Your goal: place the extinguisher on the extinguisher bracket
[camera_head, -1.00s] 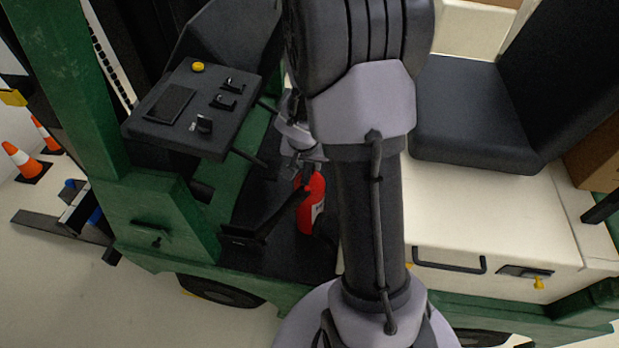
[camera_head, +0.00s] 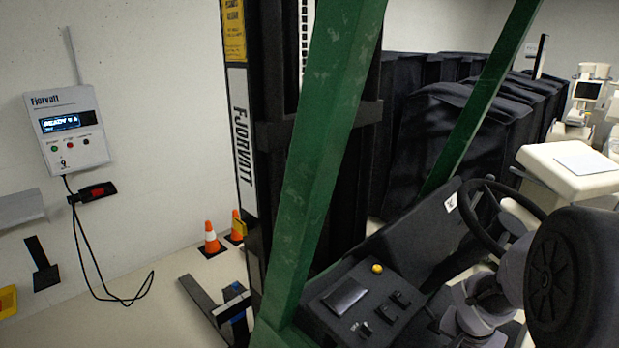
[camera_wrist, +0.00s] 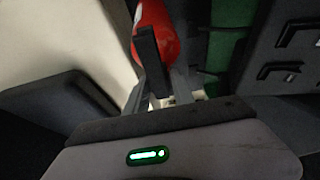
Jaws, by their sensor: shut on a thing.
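The red extinguisher (camera_wrist: 160,20) is at the top of the wrist view, cut off by its edge. My gripper (camera_wrist: 152,55) is shut on it, with a dark finger in front of the red body. The head view shows part of my arm at the lower right, but neither my gripper nor the extinguisher. A black bracket-like piece (camera_head: 42,265) is low on the wall at the left of the head view. I cannot tell for sure that it is the extinguisher bracket.
The green forklift post (camera_head: 325,150) and its control console (camera_head: 360,300) stand near my arm, with a steering wheel (camera_head: 500,212) behind. A charger box (camera_head: 66,130) with a hanging cable, a grey ledge (camera_head: 20,208) and traffic cones (camera_head: 211,240) are at the left. Covered carts (camera_head: 455,140) stand behind.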

